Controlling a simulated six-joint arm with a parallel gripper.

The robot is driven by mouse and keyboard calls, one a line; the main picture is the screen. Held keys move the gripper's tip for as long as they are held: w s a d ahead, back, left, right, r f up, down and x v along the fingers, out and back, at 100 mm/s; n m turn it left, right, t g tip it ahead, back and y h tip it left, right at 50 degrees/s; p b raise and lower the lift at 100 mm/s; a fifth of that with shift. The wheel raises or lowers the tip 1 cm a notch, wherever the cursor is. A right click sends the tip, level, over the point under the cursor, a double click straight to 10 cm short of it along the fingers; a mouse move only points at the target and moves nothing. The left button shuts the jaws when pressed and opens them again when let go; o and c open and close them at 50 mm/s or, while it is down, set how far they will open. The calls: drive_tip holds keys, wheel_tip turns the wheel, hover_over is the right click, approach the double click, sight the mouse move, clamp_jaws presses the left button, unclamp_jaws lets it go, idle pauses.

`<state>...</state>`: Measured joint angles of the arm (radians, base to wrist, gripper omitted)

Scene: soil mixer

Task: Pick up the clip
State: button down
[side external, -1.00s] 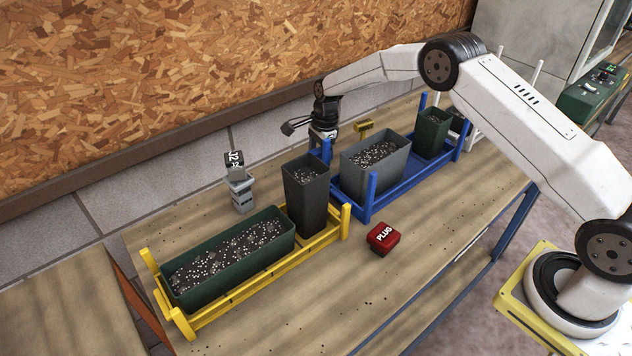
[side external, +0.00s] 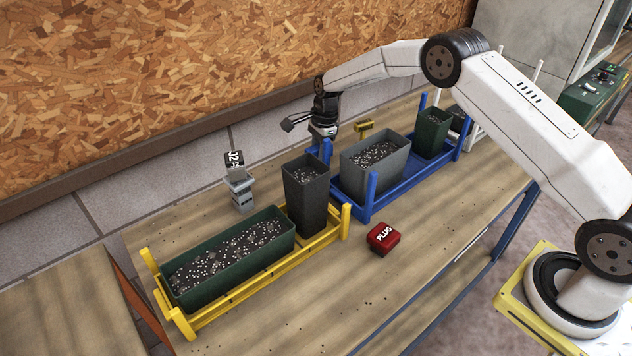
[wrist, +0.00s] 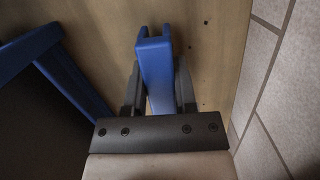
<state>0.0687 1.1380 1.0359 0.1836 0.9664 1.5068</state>
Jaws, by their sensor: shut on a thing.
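In the wrist view, my gripper (wrist: 158,90) is shut on a blue piece (wrist: 155,62) with a notched far end. The dark fingers press on its two sides. I cannot tell for sure whether this piece is the clip or a post of the blue rack. In the side view, my gripper (side external: 324,130) is at the back of the table by the blue rack's near-left corner, and its fingertips are hard to see. A small yellow bracket-like piece (side external: 363,126) stands behind the grey pot; it may be a clip.
The blue rack (side external: 405,190) holds a grey pot (side external: 352,172) and a green pot (side external: 430,133). The yellow rack (side external: 255,285) holds a long green planter (side external: 240,270) and a tall dark pot (side external: 303,200).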

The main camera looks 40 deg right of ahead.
wheel_tip(320, 180, up, 9)
drive_tip(key=shift+f, duration=0.1)
idle(0.4)
drive_tip(key=shift+r, duration=0.2)
idle(0.8)
